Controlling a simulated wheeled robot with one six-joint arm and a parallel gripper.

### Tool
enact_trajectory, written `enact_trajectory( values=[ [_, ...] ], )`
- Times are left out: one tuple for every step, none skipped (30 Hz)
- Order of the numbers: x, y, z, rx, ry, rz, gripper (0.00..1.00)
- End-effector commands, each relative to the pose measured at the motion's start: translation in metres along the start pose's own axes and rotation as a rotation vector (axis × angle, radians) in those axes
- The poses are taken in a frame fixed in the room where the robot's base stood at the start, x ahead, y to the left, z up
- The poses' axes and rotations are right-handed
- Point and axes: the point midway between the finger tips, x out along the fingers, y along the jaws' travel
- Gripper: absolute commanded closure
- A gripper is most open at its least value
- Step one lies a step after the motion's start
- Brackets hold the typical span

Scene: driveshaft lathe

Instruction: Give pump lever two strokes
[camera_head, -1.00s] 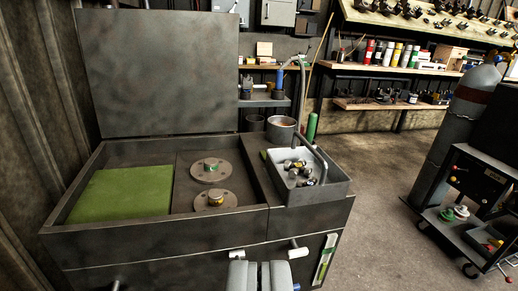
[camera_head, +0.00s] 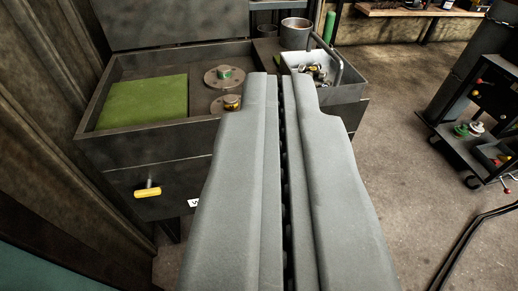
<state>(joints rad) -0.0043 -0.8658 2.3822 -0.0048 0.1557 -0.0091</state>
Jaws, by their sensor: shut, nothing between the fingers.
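My gripper (camera_head: 280,77) fills the middle of the view. Its two long grey fingers lie side by side with only a thin dark slit between them; it is shut and empty. It points at the dark metal tank (camera_head: 95,100) and hides much of its front and right side. No part stands out clearly as the pump lever. A short yellow handle (camera_head: 148,191) sticks out of the tank's front panel, left of my gripper and apart from it. A bent grey tube (camera_head: 329,58) arches over the grey tray (camera_head: 345,93) at the tank's right.
A green pad (camera_head: 145,103) and round flanges (camera_head: 222,77) lie in the tank. A black cart (camera_head: 470,150) stands at the right. Dark bent bars (camera_head: 470,240) show at the lower right, and a teal surface (camera_head: 45,272) at the lower left. Floor between tank and cart is clear.

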Motion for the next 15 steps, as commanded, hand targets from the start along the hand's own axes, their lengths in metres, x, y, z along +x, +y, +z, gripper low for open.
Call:
enact_trajectory(
  values=[
    [0.009, -0.001, 0.003, -0.007, -0.029, -0.003, 1.0],
    [0.015, -0.001, 0.004, -0.011, -0.047, -0.004, 1.0],
    [0.022, -0.002, 0.005, -0.018, -0.072, -0.007, 1.0],
    [0.028, -0.003, 0.007, -0.023, -0.093, -0.008, 1.0],
    [0.034, -0.003, 0.009, -0.029, -0.114, -0.01, 1.0],
    [0.042, -0.004, 0.012, -0.036, -0.141, -0.013, 1.0],
    [0.047, -0.004, 0.013, -0.043, -0.161, -0.015, 1.0],
    [0.053, -0.005, 0.015, -0.049, -0.182, -0.017, 1.0],
    [0.06, -0.006, 0.018, -0.057, -0.21, -0.019, 1.0],
    [0.066, -0.006, 0.021, -0.063, -0.23, -0.021, 1.0],
    [0.071, -0.007, 0.022, -0.069, -0.25, -0.023, 1.0],
    [0.079, -0.007, 0.026, -0.076, -0.278, -0.026, 1.0],
    [0.084, -0.008, 0.028, -0.082, -0.298, -0.028, 1.0],
    [0.09, -0.009, 0.031, -0.088, -0.319, -0.031, 1.0],
    [0.097, -0.01, 0.034, -0.096, -0.346, -0.034, 1.0]
  ],
)
